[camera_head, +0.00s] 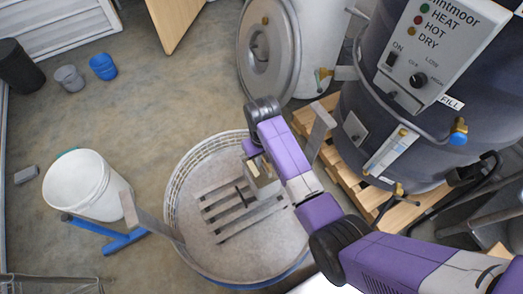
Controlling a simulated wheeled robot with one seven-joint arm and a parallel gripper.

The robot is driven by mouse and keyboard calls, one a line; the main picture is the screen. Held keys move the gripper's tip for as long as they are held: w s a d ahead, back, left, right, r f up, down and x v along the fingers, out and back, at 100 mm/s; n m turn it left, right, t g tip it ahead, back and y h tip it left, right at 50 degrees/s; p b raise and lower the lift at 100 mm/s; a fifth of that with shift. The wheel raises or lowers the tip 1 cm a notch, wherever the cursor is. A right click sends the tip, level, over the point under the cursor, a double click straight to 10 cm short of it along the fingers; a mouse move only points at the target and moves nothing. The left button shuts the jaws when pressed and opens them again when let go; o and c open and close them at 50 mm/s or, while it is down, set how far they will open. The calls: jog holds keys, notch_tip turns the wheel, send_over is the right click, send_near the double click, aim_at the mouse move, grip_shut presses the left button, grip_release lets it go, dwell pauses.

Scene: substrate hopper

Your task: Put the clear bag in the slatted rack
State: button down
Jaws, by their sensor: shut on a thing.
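My gripper (256,190) hangs from my purple arm over the rack's upper right part, inside the tub's outline. It is small in the picture, and a beige block and dark finger parts show there. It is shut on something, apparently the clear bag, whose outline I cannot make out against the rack. I cannot tell the height of the gripper above the slats. My arm hides the tub's right side.
Grey upright brackets (147,215) rise at the tub's left and right. A white bucket (83,187) stands left of it. A dark heater drum (400,110) on a wooden pallet (345,183) stands at right, with a round grey lid (270,52) behind. The floor at upper left is mostly free.

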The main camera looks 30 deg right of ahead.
aim_at(262, 168)
jog(key=shift+w+f+b, duration=0.1)
jog(key=shift+f+b, duration=0.45)
jog(key=shift+f, duration=3.15)
jog(key=c, duration=1.5)
grip_release()
notch_tip(262, 168, up, 12)
jog(key=shift+r+p, duration=0.1)
jog(key=shift+p, duration=0.9)
